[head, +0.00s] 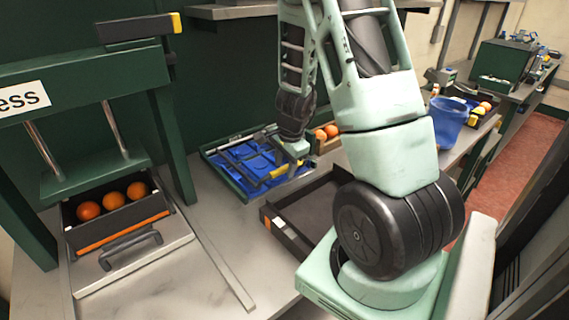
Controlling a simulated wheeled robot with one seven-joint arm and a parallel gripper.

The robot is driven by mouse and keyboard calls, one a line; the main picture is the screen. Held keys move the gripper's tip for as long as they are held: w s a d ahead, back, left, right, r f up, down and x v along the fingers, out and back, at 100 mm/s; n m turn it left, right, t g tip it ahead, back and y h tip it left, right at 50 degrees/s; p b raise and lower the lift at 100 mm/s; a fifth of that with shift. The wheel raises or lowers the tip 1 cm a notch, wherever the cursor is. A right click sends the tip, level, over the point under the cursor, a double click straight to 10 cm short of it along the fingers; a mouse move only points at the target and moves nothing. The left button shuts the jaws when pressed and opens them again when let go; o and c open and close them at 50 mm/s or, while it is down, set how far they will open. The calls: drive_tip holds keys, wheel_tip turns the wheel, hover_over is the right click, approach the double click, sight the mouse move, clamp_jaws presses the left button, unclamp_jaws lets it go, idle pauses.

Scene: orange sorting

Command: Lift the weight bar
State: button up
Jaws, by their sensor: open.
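A green-framed tray (213,163) with a blue inside stands at the back middle of the table. Dark grey bars lie across it, and a bar with a yellow part (280,171) lies at its right side. I take this to be the weight bar, but I cannot tell for sure. My gripper (284,150) is open, pointing down over the right part of the tray, close to the yellow part. The fingertips are small and partly hidden, so I cannot tell whether they touch the bar.
A green press (75,115) stands at the left, with a dark box (112,218) of oranges (113,201) under it. An empty dark tray (300,205) lies right of centre, partly behind my arm. A blue bucket (446,124) stands further right.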

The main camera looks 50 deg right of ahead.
idle(0.5)
drive_tip(key=w+a+r+n, duration=0.1)
drive_tip(key=a+r+n, duration=0.5)
drive_tip(key=a+n, duration=0.4)
drive_tip(key=s+a+r+n, duration=0.2)
drive_tip(key=s+a+n, duration=0.1)
drive_tip(key=a+n, duration=0.2)
drive_tip(key=s+a+r+n+y, duration=0.1)
drive_tip(key=a+n, duration=0.4)
drive_tip(key=a, duration=0.5)
drive_tip(key=s+a+r+n, duration=0.3)
drive_tip(key=s+a+n, duration=0.1)
drive_tip(key=a, duration=0.3)
drive_tip(key=shift+s+a+r+n+g, duration=0.25)
drive_tip(key=shift+s+a+n+g, duration=0.15)
drive_tip(key=shift+s, duration=0.35)
drive_tip(key=s+a+n, duration=0.1)
drive_tip(key=s+a, duration=0.1)
drive_tip(key=s+a+n+g, duration=0.1)
drive_tip(key=s+a, duration=0.1)
drive_tip(key=s, duration=0.1)
drive_tip(key=s+a+r+n, duration=0.1)
drive_tip(key=s+a, duration=0.2)
drive_tip(key=shift+n, duration=0.3)
drive_tip(key=c, duration=0.4)
drive_tip(key=shift+s, duration=0.15)
clamp_jaws()
drive_tip(key=shift+s+a, duration=0.1)
